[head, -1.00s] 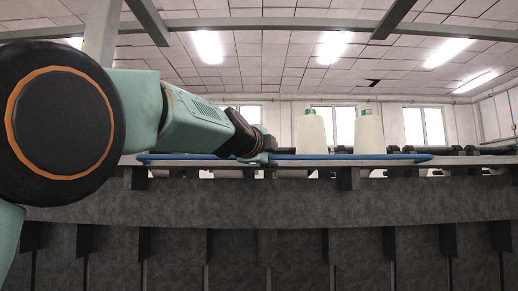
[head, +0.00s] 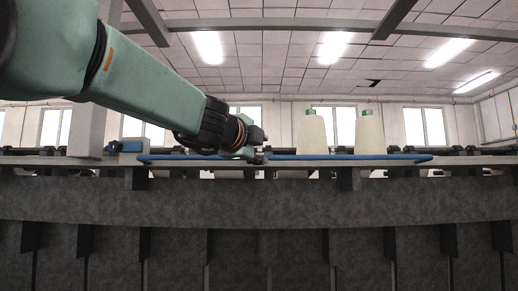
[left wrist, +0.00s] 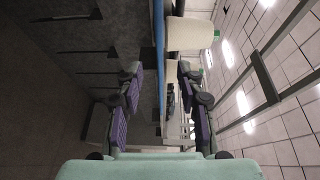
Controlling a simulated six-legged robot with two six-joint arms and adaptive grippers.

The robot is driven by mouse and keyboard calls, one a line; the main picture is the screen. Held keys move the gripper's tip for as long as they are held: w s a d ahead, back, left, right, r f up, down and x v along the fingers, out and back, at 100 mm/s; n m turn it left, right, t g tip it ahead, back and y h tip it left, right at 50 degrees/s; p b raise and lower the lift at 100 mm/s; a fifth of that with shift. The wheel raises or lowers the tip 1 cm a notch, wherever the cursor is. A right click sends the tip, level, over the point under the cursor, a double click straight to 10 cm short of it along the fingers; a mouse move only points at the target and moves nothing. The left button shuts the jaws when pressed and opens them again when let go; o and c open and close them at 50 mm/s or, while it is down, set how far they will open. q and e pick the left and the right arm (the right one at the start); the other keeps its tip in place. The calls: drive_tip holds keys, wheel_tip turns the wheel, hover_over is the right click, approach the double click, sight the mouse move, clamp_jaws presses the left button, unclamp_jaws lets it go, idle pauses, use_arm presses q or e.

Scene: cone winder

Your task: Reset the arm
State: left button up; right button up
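My left arm comes in from the upper left in the head view. My left gripper (head: 256,152) is at the machine's front edge, by the blue rail and left of the two cones. Two cream yarn cones with green tops stand upright behind the blue rail: the left cone (head: 311,133) and the right cone (head: 370,132). A cone (left wrist: 190,34) also shows beyond the fingers in the left wrist view. My right gripper is in neither view.
The blue rail (head: 345,157) runs along the top edge of the dark machine front (head: 300,206). A grey post (head: 88,130) and a small blue box (head: 129,146) stand at the left. The space above the cones is clear.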

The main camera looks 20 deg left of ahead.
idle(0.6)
use_arm(q)
drive_tip(key=s+a+f+n+g+y, duration=0.1)
drive_tip(key=a+f+n+g+y, duration=0.15)
drive_tip(key=f+n, duration=0.7)
drive_tip(key=s+a+f+n+g+y, duration=0.1)
drive_tip(key=a+f+n, duration=0.2)
drive_tip(key=f, duration=1.4)
drive_tip(key=s+a+f+n+g+y, duration=0.1)
drive_tip(key=a+f+n+g+y, duration=0.15)
drive_tip(key=f+n, duration=0.75)
drive_tip(key=s+f+m+g+h, duration=0.1)
drive_tip(key=s+f+g, duration=0.1)
drive_tip(key=s+f, duration=0.65)
drive_tip(key=s+f+m+g+h, duration=0.1)
drive_tip(key=s+f+h, duration=0.15)
drive_tip(key=f, duration=1.15)
drive_tip(key=s+d+f+g, duration=0.1)
drive_tip(key=s+f+g, duration=0.2)
drive_tip(key=s+f, duration=0.3)
drive_tip(key=s+d+f+g, duration=0.1)
drive_tip(key=s+f, duration=0.5)
drive_tip(key=s, duration=1)
drive_tip(key=s+d+f+g+p, duration=0.1)
drive_tip(key=s+f+g, duration=0.3)
drive_tip(key=s, duration=0.7)
wheel_tip(320, 180, down, 2)
drive_tip(key=shift+s+d+f+m+g+h, duration=0.1)
drive_tip(key=shift+s+d+m+g+h, duration=0.1)
drive_tip(key=shift+d+m+g+h, duration=0.2)
